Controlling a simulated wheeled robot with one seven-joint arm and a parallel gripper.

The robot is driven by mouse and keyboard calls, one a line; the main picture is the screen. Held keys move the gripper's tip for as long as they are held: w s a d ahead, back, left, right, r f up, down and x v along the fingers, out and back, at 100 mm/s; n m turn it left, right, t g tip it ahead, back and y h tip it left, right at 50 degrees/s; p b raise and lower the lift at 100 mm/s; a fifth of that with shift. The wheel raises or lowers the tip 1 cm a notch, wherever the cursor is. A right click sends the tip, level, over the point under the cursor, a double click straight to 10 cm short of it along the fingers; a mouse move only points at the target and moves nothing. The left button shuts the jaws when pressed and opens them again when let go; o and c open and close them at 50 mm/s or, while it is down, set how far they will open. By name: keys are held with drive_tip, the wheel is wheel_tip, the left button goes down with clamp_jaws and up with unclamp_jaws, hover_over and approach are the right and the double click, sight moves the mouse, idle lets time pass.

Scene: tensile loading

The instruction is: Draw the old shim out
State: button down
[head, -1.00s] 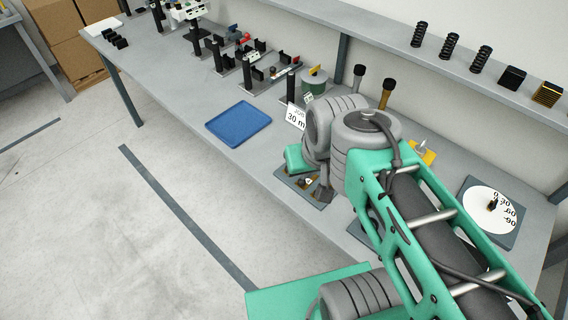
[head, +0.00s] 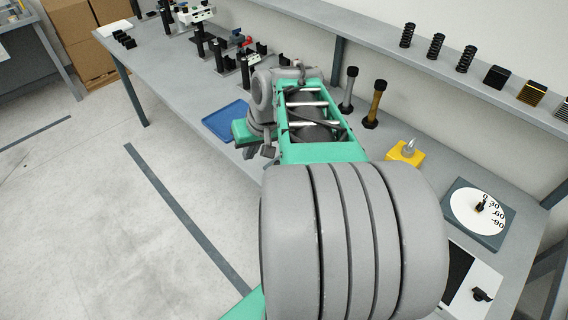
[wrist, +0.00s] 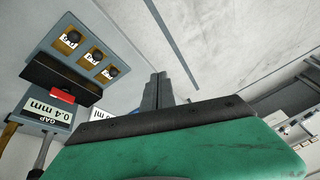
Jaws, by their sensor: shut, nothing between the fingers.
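I cannot tell for sure that this red piece is the old shim. Next to it, a grey plate (wrist: 60,60) carries several dark round pieces with small labels. My gripper (wrist: 157,76) is shut and empty, to the right of the block and apart from it. In the head view my gripper (head: 268,152) shows near the bench's front edge; my arm hides the bench beyond it.
A blue tray (head: 226,121) lies on the bench left of my gripper. Stands with black clamps (head: 245,68) are behind it. A yellow block (head: 405,152) and a dial plate (head: 480,212) are at right. Open floor (head: 150,240) lies in front.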

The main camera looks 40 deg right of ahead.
drive_tip(key=s+d+f+m+t+b, duration=0.1)
drive_tip(key=s+d+f+m, duration=0.2)
drive_tip(key=d, duration=0.6)
drive_tip(key=s+d+f+m+t, duration=0.1)
drive_tip(key=s+d+f, duration=0.25)
drive_tip(key=d, duration=0.55)
drive_tip(key=p+x, duration=0.1)
drive_tip(key=x, duration=0.7)
drive_tip(key=shift+a+f, duration=0.1)
drive_tip(key=shift+f, duration=0.2)
drive_tip(key=w+a+p, duration=0.1)
drive_tip(key=w+a+f, duration=0.1)
drive_tip(key=shift+w+a+p, duration=0.2)
drive_tip(key=shift+w+p, duration=0.15)
drive_tip(key=shift+w+a+f, duration=0.15)
drive_tip(key=shift+w+f, duration=0.05)
drive_tip(key=shift+f, duration=0.05)
